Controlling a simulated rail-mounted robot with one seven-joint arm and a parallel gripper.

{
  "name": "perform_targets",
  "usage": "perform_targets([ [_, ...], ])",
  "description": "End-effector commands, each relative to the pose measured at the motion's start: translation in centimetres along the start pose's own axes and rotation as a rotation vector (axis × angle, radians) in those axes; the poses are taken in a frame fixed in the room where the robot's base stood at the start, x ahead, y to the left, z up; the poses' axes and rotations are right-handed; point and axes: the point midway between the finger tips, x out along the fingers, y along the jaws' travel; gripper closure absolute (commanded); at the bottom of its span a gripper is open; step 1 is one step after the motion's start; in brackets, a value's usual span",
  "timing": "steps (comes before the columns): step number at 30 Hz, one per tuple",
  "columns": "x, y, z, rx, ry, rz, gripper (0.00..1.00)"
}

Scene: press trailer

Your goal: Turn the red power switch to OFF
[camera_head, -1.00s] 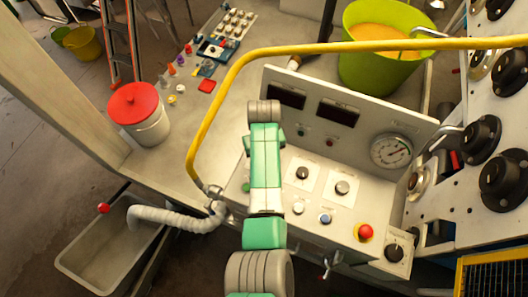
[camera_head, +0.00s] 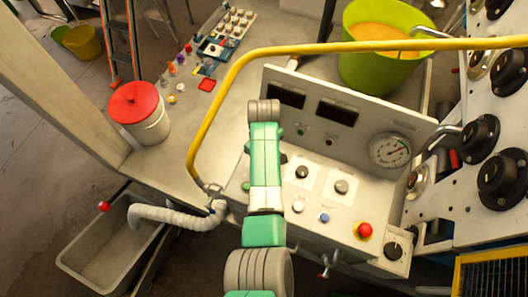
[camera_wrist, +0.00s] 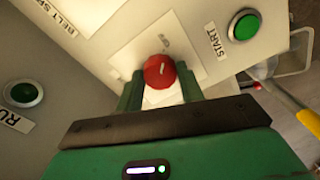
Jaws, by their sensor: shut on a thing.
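The red power switch (camera_wrist: 159,71) is a round red knob with a white mark on its face, set on a light square plate (camera_wrist: 125,57) in the wrist view. My gripper (camera_wrist: 158,90) has its two green fingers on either side of the knob and is shut on it. In the head view my green and grey arm reaches over the control panel (camera_head: 318,228) and hides the red switch and my fingertips.
A green START button (camera_wrist: 244,26) and another green button (camera_wrist: 23,93) flank the switch in the wrist view. In the head view a yellow rail (camera_head: 330,47) arches over the panel. A red mushroom button (camera_head: 364,230) and dark knobs sit to the right.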

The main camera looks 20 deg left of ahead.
Motion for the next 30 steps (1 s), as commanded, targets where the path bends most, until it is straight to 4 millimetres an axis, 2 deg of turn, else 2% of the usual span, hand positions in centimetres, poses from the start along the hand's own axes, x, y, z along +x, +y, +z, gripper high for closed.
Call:
perform_targets([
  [11, -0.1, 0.0, -0.1, -0.004, 0.001, 0.001, 0.85],
  [12, -0.1, 0.0, -0.1, -0.004, 0.001, 0.001, 0.57],
  [15, -0.1, 0.0, 0.0, -0.004, 0.001, 0.001, 0.41],
  [23, -0.2, 0.0, 0.0, -0.003, 0.001, 0.001, 0.41],
  [26, -1.4, 0.1, -0.1, -0.004, 0.003, 0.002, 0.41],
  [30, -4.4, 0.1, -0.1, -0.004, 0.003, 0.003, 0.41],
])
